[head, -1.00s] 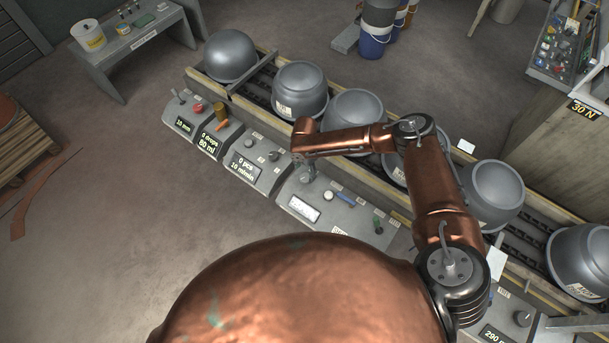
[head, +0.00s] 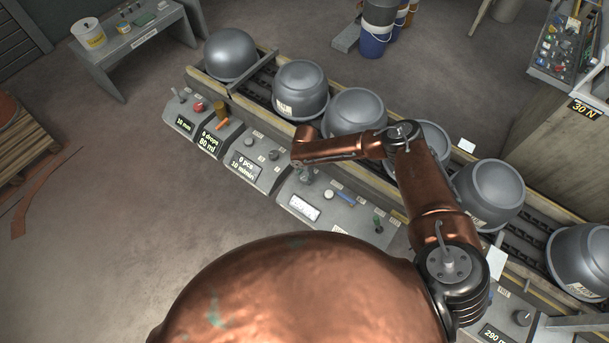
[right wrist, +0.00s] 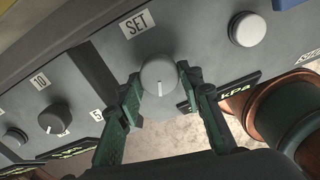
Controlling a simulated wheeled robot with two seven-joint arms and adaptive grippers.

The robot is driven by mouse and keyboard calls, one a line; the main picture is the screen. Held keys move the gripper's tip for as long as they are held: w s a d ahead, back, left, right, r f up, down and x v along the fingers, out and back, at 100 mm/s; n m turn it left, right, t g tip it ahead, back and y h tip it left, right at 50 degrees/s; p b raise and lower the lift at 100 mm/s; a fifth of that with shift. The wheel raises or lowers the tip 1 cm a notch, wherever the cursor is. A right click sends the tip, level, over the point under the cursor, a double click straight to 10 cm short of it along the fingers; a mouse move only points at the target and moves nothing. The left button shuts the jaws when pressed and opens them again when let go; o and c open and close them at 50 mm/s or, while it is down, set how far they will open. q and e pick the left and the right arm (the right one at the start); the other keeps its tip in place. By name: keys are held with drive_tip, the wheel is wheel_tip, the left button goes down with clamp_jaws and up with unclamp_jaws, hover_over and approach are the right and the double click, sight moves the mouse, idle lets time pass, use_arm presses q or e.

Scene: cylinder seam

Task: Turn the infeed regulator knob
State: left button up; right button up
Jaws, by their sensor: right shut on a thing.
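The infeed regulator knob is a light grey round knob (right wrist: 159,72) with a white pointer line, below a SET label (right wrist: 136,22) on a grey panel. In the right wrist view the two green fingers of my right gripper (right wrist: 164,88) stand on either side of it, shut on it. The knob's pointer line points toward the bottom of that view. A kPa display (right wrist: 236,91) beside it is partly hidden by a finger. In the head view my right gripper (head: 305,174) is over the sloped console, and the knob is hard to make out there. My left gripper is not in view.
A second light knob (right wrist: 247,29) and a dark knob (right wrist: 54,119) with number labels sit on the panels nearby. Grey domed vessels (head: 300,88) line the conveyor behind.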

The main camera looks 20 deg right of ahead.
drive_tip(key=c, duration=0.5)
drive_tip(key=m+p, duration=0.2)
drive_tip(key=m, duration=0.3)
drive_tip(key=shift+m, duration=0.3)
drive_tip(key=m+p, duration=0.2)
drive_tip(key=m, duration=0.3)
drive_tip(key=shift+w, duration=0.1)
drive_tip(key=m+p, duration=0.3)
drive_tip(key=m, duration=0.3)
drive_tip(key=shift+m, duration=0.4)
drive_tip(key=m+p, duration=0.1)
drive_tip(key=m, duration=0.4)
drive_tip(key=shift+w+d+p, duration=0.1)
drive_tip(key=shift+w+p, duration=0.05)
drive_tip(key=shift+p, duration=0.25)
drive_tip(key=shift+m, duration=0.4)
